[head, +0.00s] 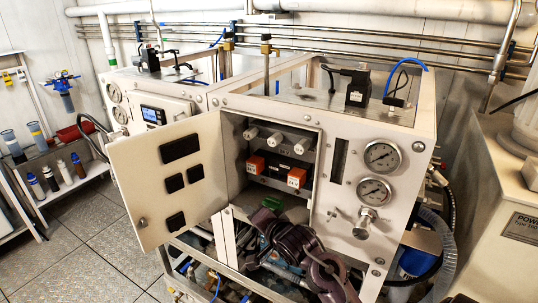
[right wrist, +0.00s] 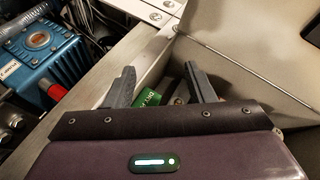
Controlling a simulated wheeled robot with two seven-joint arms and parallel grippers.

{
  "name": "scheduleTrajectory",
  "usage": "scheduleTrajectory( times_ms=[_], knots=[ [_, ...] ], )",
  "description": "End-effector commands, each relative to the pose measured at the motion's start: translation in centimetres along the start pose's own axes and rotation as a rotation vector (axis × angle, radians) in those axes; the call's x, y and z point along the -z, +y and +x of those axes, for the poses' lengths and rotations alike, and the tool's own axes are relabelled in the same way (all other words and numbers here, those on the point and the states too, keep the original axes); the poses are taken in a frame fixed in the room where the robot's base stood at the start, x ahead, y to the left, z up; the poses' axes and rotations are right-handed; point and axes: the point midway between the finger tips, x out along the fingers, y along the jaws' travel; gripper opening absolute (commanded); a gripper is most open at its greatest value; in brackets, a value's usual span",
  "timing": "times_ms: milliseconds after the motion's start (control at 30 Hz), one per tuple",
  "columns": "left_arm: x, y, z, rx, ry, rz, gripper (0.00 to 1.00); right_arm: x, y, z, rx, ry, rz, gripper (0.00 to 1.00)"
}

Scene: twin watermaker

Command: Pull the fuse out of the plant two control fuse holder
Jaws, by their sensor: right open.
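The near plant's cabinet (head: 335,150) stands open in the head view. Three pale cylindrical holders (head: 276,139) sit in a row near the top inside it; their labels are too small to read, so I cannot tell which is the control fuse holder. No bare fuse is distinguishable. My right gripper (head: 268,208) is low in front of the cabinet opening, below the holders and apart from them. In the right wrist view its two grey fingers (right wrist: 159,70) are spread, with a green lettered piece (right wrist: 150,97) visible between them. My left gripper is not in view.
The open cabinet door (head: 165,180) swings out to the left. Two orange-ended blocks (head: 255,163) (head: 297,177) sit below the holders. Gauges (head: 381,156) and a valve knob (head: 366,215) are on the right panel. A blue pump (right wrist: 40,60) lies beside the frame in the right wrist view.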

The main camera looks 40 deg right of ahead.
Motion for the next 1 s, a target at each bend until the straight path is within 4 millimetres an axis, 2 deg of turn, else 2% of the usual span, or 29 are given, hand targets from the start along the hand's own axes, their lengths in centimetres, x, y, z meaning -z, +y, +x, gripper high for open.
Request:
scheduleTrajectory(
  times_ms=[33,100,200,300,433,533,1000],
  knots=[
    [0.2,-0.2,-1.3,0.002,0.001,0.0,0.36,2.0,-3.4,-1.9,0.039,0.029,0.036,0.49],
    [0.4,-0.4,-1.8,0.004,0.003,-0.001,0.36,4.2,-6.4,-3.5,0.099,0.063,0.111,0.49],
    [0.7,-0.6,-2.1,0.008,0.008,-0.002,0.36,7.3,-9.8,-5.2,0.204,0.101,0.252,0.49],
    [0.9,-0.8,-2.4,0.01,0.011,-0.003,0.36,9.6,-12.4,-6.6,0.298,0.114,0.372,0.49],
    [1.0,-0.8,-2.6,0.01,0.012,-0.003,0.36,11.0,-14.1,-7.5,0.361,0.115,0.455,0.49],
    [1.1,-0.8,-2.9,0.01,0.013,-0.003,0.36,11.4,-14.6,-7.2,0.373,0.113,0.474,0.49],
    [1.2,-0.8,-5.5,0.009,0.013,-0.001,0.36,12.6,-16.7,-1.2,0.372,0.113,0.472,0.49]
  ],
)
